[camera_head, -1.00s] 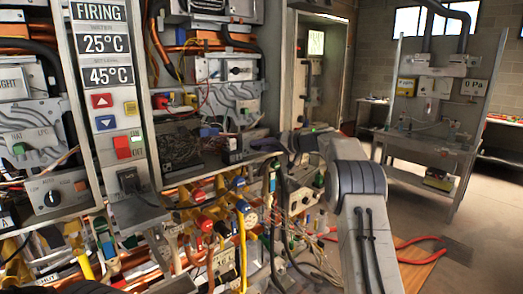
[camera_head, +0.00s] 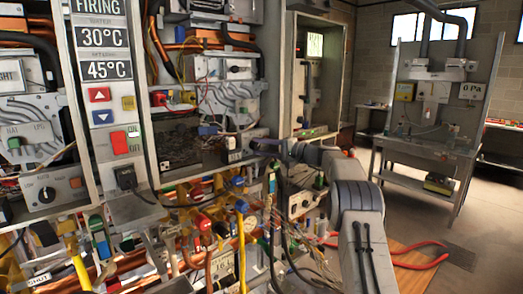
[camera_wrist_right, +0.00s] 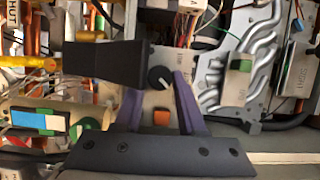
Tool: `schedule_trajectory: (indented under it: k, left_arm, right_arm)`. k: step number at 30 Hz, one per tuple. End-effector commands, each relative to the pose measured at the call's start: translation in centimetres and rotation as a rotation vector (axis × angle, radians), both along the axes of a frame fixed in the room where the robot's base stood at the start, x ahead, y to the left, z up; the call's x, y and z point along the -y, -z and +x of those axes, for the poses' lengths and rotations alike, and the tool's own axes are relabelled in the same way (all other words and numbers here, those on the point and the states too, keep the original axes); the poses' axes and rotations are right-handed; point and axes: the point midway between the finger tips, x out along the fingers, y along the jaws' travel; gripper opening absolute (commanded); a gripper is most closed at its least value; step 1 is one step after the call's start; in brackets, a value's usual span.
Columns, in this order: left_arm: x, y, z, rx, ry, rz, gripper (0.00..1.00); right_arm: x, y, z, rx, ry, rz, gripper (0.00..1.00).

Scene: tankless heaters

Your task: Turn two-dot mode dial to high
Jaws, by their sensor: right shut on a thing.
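A black round dial (camera_wrist_right: 159,79) with a white pointer mark sits on a pale panel in the right wrist view. The mark points to the upper right of that picture. My right gripper (camera_wrist_right: 157,83) has its purple fingers on either side of the dial and is shut on it. An orange button (camera_wrist_right: 161,117) shows between the fingers. In the head view my right gripper (camera_head: 266,143) reaches left to the lower part of the middle heater; the dial cannot be made out there. I cannot read its dots or settings. My left gripper is out of view.
A dark, tapered block (camera_wrist_right: 105,63) lies close beside the dial in the wrist view. A green slider (camera_wrist_right: 240,65) is to its right. Pipes, valves and cables crowd below the heaters. Another dial (camera_head: 47,195) is on the left heater. Open floor lies at right.

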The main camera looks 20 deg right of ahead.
Motion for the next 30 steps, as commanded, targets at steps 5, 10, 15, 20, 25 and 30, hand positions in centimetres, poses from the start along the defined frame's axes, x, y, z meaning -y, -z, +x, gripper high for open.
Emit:
schedule_trajectory:
  k: [5,10,15,20,25,30]
  left_arm:
    - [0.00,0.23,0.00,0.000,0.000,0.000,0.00]
    - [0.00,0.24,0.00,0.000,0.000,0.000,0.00]
    - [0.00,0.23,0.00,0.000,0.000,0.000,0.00]
    - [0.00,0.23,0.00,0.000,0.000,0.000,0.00]
    - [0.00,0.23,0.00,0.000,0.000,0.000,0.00]
    - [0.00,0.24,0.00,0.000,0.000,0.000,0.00]
  right_arm:
    - [0.22,0.13,0.02,-0.012,0.005,0.030,0.00]
    - [0.22,0.10,0.03,-0.016,0.006,0.040,0.00]
    - [0.24,0.09,0.03,-0.016,0.006,0.040,0.00]
    - [0.23,0.10,0.03,-0.016,0.006,0.040,0.59]
    - [0.11,0.17,0.05,-0.017,0.004,0.038,0.69]
    - [-0.01,0.26,0.05,-0.018,0.001,0.038,0.69]
